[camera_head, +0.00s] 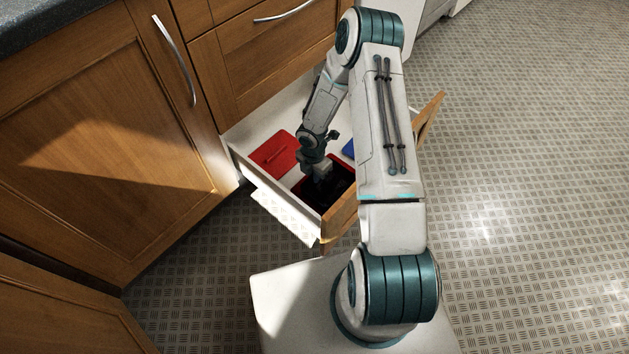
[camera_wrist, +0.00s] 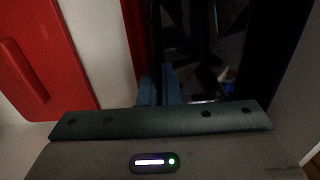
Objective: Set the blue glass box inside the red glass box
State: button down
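A red box (camera_head: 341,203) with a dark inside sits in the front of the open drawer. My gripper (camera_head: 321,176) points down into its opening. In the wrist view, my gripper's fingers (camera_wrist: 160,86) are close together at a dark upright edge; I cannot tell whether a wall is between them. The dark interior (camera_wrist: 205,45) holds dim shapes too dark to name. A flat red lid-like panel (camera_head: 274,153) with a handle lies left of the box; it also shows in the wrist view (camera_wrist: 35,60). A blue piece (camera_head: 348,148) is mostly hidden behind my arm, so I cannot tell whether it is the blue box or a lid.
The white-floored drawer (camera_head: 262,122) stands open, with a wooden front (camera_head: 341,213). Closed wooden cabinet doors (camera_head: 110,130) and a drawer above (camera_head: 265,50) are at the left and back. The patterned floor (camera_head: 520,150) at the right is clear.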

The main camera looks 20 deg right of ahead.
jog(key=shift+f, duration=1.05)
